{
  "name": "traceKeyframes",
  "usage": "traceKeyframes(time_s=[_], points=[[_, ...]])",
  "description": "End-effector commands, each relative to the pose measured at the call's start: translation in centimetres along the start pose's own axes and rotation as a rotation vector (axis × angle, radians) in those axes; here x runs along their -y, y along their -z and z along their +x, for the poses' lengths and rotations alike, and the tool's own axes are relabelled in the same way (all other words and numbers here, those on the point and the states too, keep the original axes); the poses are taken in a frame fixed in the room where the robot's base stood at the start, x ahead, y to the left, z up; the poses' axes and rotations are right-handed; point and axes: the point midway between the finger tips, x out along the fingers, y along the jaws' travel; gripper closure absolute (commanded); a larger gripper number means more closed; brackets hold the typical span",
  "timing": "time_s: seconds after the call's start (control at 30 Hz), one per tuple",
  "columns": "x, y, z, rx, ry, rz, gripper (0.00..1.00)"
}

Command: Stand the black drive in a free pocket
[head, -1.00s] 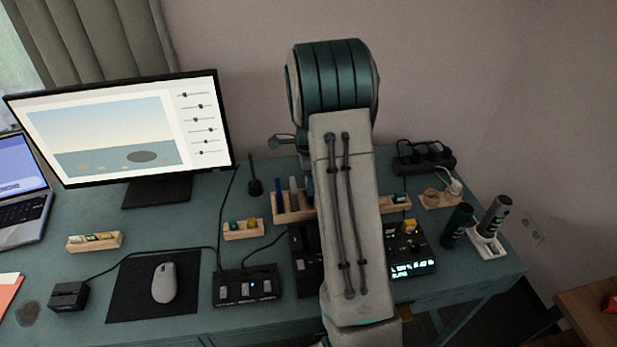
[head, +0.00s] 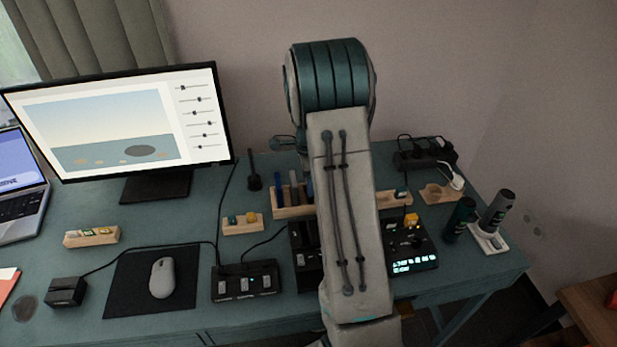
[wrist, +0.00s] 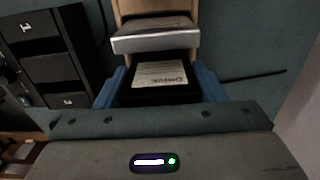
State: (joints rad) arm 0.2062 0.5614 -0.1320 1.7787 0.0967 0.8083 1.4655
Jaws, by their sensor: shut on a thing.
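My gripper (wrist: 160,92) is shut on the black drive (wrist: 160,98), with blue fingers on either side. The drive has a pale label reading DRIVE. In the wrist view, a silver drive (wrist: 157,40) stands just beyond it in the wooden rack (wrist: 118,10). I cannot tell whether the black drive touches the rack or silver drive. In the head view, the rack (head: 290,212) holds upright blue and grey pieces; my arm covers part of it and hides my gripper and the black drive. Which pocket is free cannot be made out.
A black box with compartments (wrist: 52,68) stands left of my gripper; a lit black device (head: 412,245) lies right of my arm. A smaller wooden holder (head: 243,224), switch box (head: 247,281) and mouse (head: 162,277) lie left.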

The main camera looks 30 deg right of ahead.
Motion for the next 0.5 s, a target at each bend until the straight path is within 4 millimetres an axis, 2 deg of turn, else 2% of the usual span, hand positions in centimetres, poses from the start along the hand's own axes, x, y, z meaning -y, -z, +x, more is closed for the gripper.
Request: traceKeyframes(time_s=[0.5], points=[[0.0,0.0,1.4,0.000,0.000,0.001,0.67]])
